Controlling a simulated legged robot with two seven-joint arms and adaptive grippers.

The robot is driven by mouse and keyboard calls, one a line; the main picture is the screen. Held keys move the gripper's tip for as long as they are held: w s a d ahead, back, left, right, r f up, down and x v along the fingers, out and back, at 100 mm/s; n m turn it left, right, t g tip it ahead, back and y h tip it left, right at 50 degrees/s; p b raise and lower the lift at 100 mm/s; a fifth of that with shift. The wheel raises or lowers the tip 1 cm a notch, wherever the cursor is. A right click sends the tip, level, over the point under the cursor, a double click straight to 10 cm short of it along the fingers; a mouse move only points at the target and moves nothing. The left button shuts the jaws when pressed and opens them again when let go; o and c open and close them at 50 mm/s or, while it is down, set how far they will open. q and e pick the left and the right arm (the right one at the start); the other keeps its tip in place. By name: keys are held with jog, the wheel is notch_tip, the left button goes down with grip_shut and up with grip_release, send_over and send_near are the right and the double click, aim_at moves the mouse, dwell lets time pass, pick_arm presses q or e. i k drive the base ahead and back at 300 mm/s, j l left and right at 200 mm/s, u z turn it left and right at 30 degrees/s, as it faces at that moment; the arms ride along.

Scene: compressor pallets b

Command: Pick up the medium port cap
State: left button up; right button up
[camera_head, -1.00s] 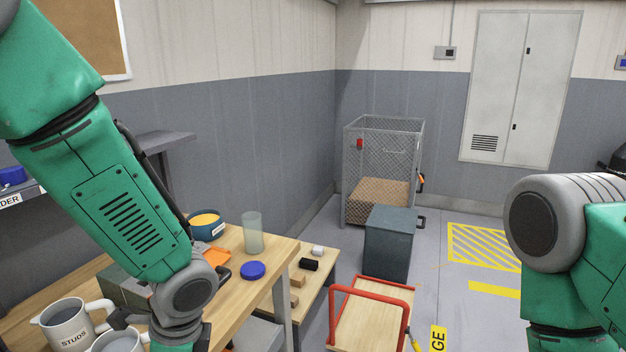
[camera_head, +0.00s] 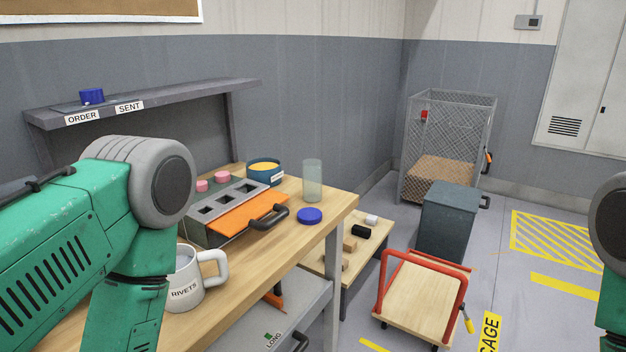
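No label in view marks a medium port cap, so I cannot tell which thing it is. A flat round blue cap-like disc (camera_head: 309,216) lies on the wooden bench (camera_head: 330,207) near its far right corner. Two small pink round pieces (camera_head: 202,186) (camera_head: 222,176) sit at the back of a grey box with square openings (camera_head: 205,222). A blue piece (camera_head: 92,96) sits on the wall shelf (camera_head: 180,93). My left arm crosses the lower left, its gripper out of frame below. Only a piece of my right arm shows at the right edge; its gripper is out of view.
On the bench stand a RIVETS mug (camera_head: 183,293), an orange panel (camera_head: 238,212), a teal bowl (camera_head: 264,178) and a clear cup (camera_head: 312,182). A low table (camera_head: 335,277), red-framed cart (camera_head: 420,300), dark bin (camera_head: 447,222) and mesh cage (camera_head: 447,135) stand right.

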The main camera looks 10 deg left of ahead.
aim_at(202, 186)
jog(key=u, duration=1)
jog(key=i+l, duration=0.15)
jog(key=l, duration=0.2)
jog(key=i+l+u, duration=0.1)
jog(key=l, duration=0.3)
jog(key=i+l, duration=0.2)
jog(key=l, duration=0.2)
